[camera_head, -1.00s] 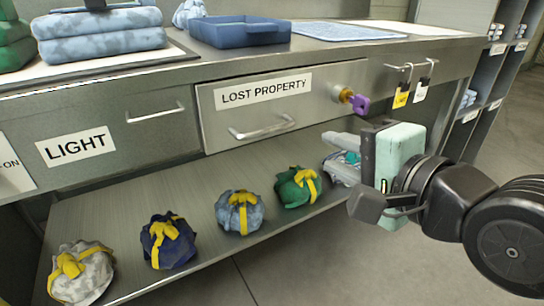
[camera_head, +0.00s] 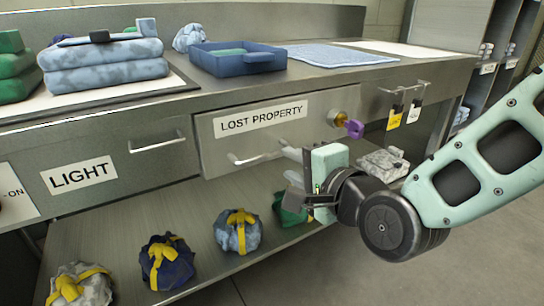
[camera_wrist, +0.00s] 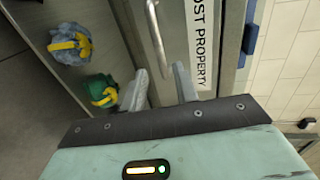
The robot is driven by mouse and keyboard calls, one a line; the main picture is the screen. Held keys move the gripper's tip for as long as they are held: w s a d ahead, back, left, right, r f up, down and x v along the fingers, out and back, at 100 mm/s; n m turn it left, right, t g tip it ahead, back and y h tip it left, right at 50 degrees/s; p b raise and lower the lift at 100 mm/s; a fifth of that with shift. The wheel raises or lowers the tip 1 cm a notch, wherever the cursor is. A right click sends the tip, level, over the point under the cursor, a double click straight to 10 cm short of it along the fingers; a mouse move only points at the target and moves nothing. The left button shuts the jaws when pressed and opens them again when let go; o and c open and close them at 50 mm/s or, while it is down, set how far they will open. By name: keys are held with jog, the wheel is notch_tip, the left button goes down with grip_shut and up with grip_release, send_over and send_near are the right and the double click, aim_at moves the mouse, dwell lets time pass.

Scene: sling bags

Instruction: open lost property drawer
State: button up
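The lost property drawer (camera_head: 215,145) has a grey metal front with a white "LOST PROPERTY" label and looks closed or nearly so. Its bar handle (camera_head: 240,161) is partly hidden by my gripper in the head view. A purple key (camera_head: 355,129) sits in the brass lock (camera_head: 338,118) right of the label. My gripper (camera_head: 288,152) is at the right end of the handle. In the wrist view my gripper (camera_wrist: 159,78) has its two fingers apart with nothing between the tips. The handle (camera_wrist: 155,35) shows just beyond them, roughly in line with the gap.
Several tied bundles, including a blue one (camera_head: 237,231), lie on the lower shelf (camera_head: 200,250). Folded fabric (camera_head: 105,67) and a blue tray (camera_head: 235,58) are on the countertop. Tags (camera_head: 395,117) hang on a rail right of the lock. A "LIGHT" drawer (camera_head: 150,125) is to the left.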

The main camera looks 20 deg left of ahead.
aim_at(274, 156)
jog(key=b+x, duration=0.1)
jog(key=x, duration=0.7)
grip_shut()
